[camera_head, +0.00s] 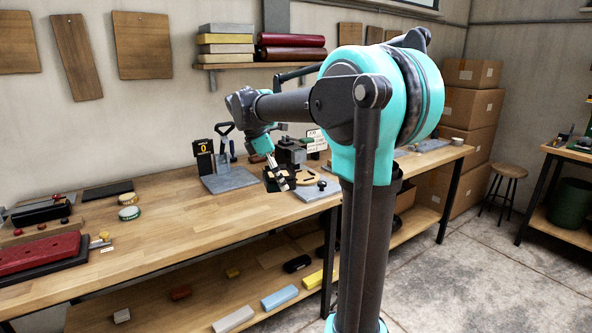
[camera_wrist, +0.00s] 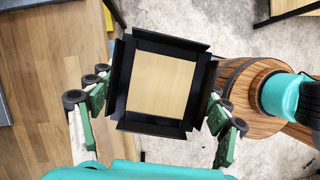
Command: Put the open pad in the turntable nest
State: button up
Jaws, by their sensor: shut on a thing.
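My gripper (camera_head: 273,163) is tilted down over the back of the workbench. In the wrist view its green-padded fingers (camera_wrist: 157,115) stand on either side of the open pad (camera_wrist: 160,85). The pad is a square tan board with a black border and black flaps spread outward on its sides. The gripper is shut on it. In the head view the pad shows only as a small dark shape (camera_head: 279,181) below the fingers. A tan piece with dark fittings (camera_head: 306,177), apparently the turntable nest, is just right of it; its details are too small to tell.
A grey plate with an upright tool (camera_head: 229,179) stands left of the gripper. A grey machine (camera_head: 291,153) stands behind. The bench middle (camera_head: 190,215) is clear.

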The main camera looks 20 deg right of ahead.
aim_at(302, 176)
jog(key=i+l, duration=0.2)
jog(key=l, duration=0.15)
jog(key=i+l+u, duration=0.1)
jog(key=l, duration=0.25)
jog(key=i+l, duration=0.25)
jog(key=i+l+u, duration=0.1)
jog(key=l, duration=0.35)
jog(key=i+l, duration=0.25)
jog(key=i+l+u, duration=0.1)
jog(key=l, duration=0.35)
jog(key=i+l, duration=0.15)
jog(key=l, duration=0.35)
jog(key=i+l+u, duration=0.15)
jog(key=l, duration=0.3)
jog(key=i+l, duration=0.1)
jog(key=l, duration=0.4)
jog(key=i+l+u, duration=0.1)
jog(key=i+l, duration=0.5)
jog(key=l, duration=0.25)
jog(key=u, duration=0.05)
